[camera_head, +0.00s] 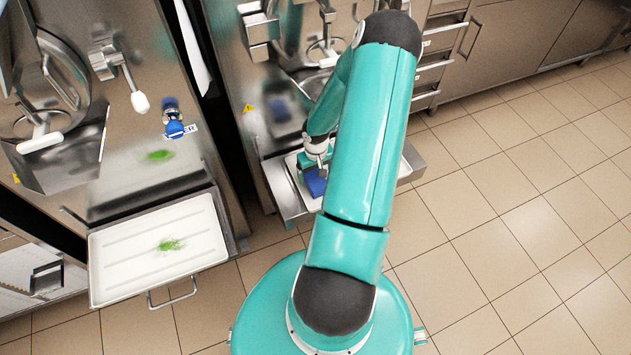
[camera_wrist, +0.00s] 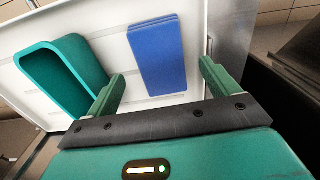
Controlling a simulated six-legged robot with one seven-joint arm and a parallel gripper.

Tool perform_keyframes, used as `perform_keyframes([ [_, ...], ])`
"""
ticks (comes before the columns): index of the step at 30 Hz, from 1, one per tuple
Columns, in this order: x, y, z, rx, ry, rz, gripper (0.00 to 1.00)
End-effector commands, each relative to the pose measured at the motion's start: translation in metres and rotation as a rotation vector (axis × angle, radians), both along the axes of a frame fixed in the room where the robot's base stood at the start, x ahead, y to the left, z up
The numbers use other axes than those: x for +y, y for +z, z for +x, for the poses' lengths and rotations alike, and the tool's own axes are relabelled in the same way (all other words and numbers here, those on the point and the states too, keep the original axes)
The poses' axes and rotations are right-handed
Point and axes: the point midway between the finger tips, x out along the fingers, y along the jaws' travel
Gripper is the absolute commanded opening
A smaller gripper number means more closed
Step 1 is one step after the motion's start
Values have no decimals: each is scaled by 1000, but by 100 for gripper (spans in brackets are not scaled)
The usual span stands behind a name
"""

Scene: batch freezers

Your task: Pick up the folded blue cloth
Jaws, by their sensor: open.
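The folded blue cloth (camera_wrist: 158,55) lies flat on a white tray (camera_wrist: 112,20), seen in the wrist view just beyond my fingertips. My gripper (camera_wrist: 160,82) is open, its two green fingers apart, with the cloth's near end lying between and ahead of them in the picture. Nothing is held. In the head view a part of the blue cloth (camera_head: 315,183) shows beside my wrist on the tray of the right-hand machine. My arm hides much of that tray, and my fingers cannot be made out there.
A teal open container (camera_wrist: 62,75) sits on the same tray, left of the cloth. The left machine has a white tray (camera_head: 120,240) with a green smear (camera_head: 170,245). A metal rim bounds the cloth's tray. Tiled floor (camera_head: 500,220) lies open at right.

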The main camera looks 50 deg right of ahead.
Motion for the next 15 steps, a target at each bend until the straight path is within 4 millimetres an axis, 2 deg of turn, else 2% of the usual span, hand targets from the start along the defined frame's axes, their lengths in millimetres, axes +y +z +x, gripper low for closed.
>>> perform_keyframes([
  [3, 2, -20, 1, 2, -1, 3, 87],
  [6, 2, -31, 1, 2, 0, 2, 87],
  [15, 1, -36, 1, 1, 0, 0, 85],
])
